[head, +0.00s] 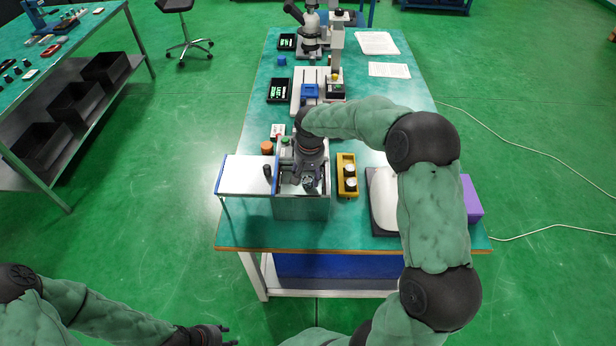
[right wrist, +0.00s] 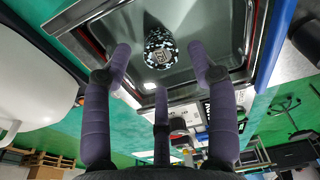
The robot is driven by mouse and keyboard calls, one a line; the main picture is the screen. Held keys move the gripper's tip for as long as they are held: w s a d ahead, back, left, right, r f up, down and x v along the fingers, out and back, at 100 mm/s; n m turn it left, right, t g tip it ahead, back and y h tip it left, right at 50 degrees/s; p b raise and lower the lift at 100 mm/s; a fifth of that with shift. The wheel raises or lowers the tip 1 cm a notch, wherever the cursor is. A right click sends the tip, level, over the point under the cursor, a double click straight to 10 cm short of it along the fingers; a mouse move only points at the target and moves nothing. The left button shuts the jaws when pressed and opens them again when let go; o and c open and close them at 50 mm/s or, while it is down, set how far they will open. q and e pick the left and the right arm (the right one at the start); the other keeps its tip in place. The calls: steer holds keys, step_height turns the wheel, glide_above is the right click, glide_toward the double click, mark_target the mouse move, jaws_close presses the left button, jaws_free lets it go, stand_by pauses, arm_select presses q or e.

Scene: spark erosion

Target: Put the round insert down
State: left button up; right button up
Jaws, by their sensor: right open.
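The round insert (right wrist: 160,47) shows in the right wrist view as a dark disc speckled white and pale blue, with a small square mark. It lies on the grey floor inside a metal tank (right wrist: 205,18). My right gripper (right wrist: 160,65) is open above it. Its purple-grey fingers stand apart on either side, with no finger seen touching it. In the head view my right gripper (head: 289,178) is over the tank at the table's front left, and the insert is hard to make out there. My left gripper (head: 227,336) is open and empty, low in front of the table.
A white panel (head: 247,174) with a blue edge stands left of the tank. A microscope (head: 309,38), black trays (head: 279,91) and papers (head: 377,42) are farther back. A purple box (head: 472,198) is at right.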

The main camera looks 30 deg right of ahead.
mark_target(309, 184)
step_height(309, 184, up, 9)
steer(key=s+p, duration=0.1)
steer(key=shift+a+p, duration=0.2)
steer(key=shift+p, duration=0.15)
stand_by(1.1)
